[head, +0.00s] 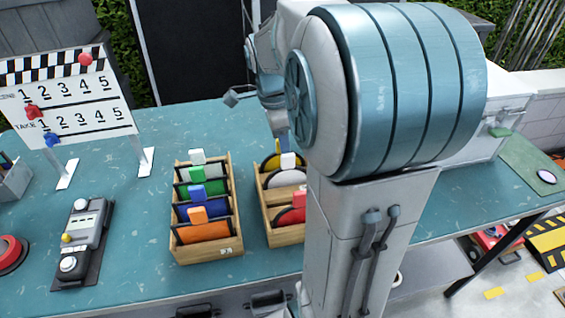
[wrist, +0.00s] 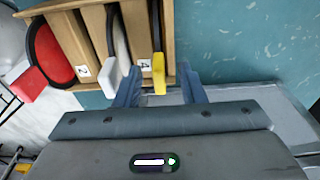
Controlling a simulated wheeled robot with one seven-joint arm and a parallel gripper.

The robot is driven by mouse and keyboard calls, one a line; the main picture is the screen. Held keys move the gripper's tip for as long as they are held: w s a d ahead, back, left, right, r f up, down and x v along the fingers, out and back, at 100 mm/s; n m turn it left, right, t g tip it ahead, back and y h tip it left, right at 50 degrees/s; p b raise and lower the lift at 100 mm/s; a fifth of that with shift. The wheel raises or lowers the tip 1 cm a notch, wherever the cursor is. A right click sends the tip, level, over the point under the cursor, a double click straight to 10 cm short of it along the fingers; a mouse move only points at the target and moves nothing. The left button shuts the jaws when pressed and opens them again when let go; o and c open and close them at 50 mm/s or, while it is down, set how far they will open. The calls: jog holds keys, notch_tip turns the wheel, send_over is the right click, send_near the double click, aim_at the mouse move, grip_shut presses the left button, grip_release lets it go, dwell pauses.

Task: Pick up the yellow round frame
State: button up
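The yellow round frame (head: 269,163) stands in the rear slot of the right wooden rack (head: 284,239), partly hidden by my arm in the head view. Its yellow tab (wrist: 158,76) shows in the wrist view, with the dark-rimmed disc seen edge-on. My gripper (wrist: 161,73) is open. Its two blue-grey fingers stand on either side of the yellow tab, with a visible gap on both sides. In the head view only a small part of a finger shows above the rack.
The same rack holds a white round frame (head: 285,177) and a red one (head: 290,215); the white tab (wrist: 107,80) is close to my left finger. A second rack (head: 208,249) with several coloured square frames stands left. A control box (head: 84,240) and slate board (head: 68,98) are further left.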

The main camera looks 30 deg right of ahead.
jog(key=shift+f, duration=0.25)
grip_shut()
jog(key=shift+r, duration=0.15)
